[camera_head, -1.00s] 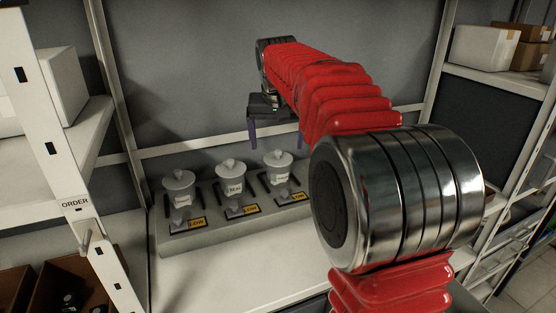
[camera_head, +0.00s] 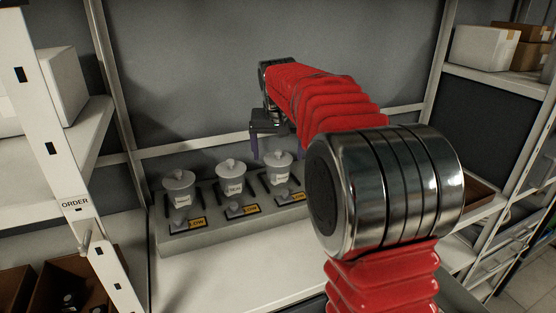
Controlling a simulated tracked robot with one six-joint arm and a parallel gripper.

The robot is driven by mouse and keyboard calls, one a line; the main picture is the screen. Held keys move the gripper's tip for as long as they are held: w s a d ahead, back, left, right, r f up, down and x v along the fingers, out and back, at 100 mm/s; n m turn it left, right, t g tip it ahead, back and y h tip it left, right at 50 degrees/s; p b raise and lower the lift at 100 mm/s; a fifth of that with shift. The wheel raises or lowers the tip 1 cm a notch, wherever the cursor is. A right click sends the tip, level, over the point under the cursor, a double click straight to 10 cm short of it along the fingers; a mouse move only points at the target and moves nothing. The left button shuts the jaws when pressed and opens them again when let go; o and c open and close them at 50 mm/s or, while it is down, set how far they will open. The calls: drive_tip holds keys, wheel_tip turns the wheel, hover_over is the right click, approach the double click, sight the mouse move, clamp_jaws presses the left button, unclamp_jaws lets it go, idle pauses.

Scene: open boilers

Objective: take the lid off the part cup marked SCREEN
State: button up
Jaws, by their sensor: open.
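Three white lidded part cups stand in a row on a grey stand (camera_head: 170,241): the left cup (camera_head: 181,198), the middle cup (camera_head: 234,186) and the right cup (camera_head: 281,174). Each has a knobbed lid; the right cup's lid (camera_head: 278,157) is on. The cups' printed names are too small to read surely, so I cannot tell which is marked SCREEN. My gripper (camera_head: 274,153) is open and empty at the right cup, its purple fingers pointing down near that lid. Its depth relative to the lid is hard to judge.
Yellow tags (camera_head: 196,222) lie in front of the cups, and dark upright pieces flank them. A shelf post marked ORDER (camera_head: 76,205) stands at the left. A brown tray (camera_head: 482,196) is partly hidden behind my arm. The bench in front of the stand is clear.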

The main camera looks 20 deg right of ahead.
sight(278, 152)
drive_tip(key=shift+c, duration=0.7)
drive_tip(key=c, duration=1)
drive_tip(key=shift+o, duration=0.2)
drive_tip(key=shift+r, duration=0.1)
wheel_tip(278, 152, up, 10)
